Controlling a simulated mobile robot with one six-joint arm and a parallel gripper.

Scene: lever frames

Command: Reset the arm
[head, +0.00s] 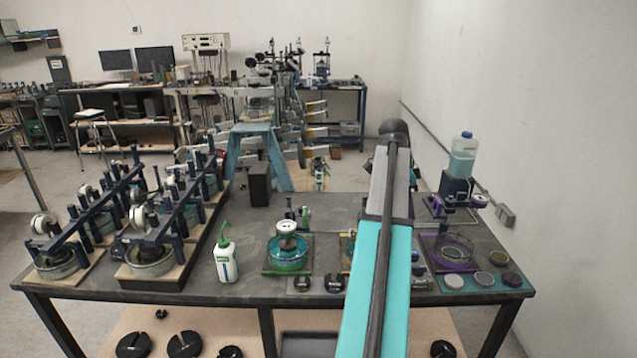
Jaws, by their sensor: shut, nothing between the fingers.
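My arm (378,290), with teal and grey links and a dark cable along it, reaches from the bottom edge up over the right half of the table. It ends in view at a dark rounded joint (395,130) above the table's back edge. My gripper is not visible; the arm may hide it. The dark lab table (330,215) stands below the arm.
Lever frames with round dishes (150,255) fill the table's left side. A white bottle (227,260) and a green dish (288,255) stand mid-table. A clear bottle (462,158) on a stand is at right, near the wall (510,90).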

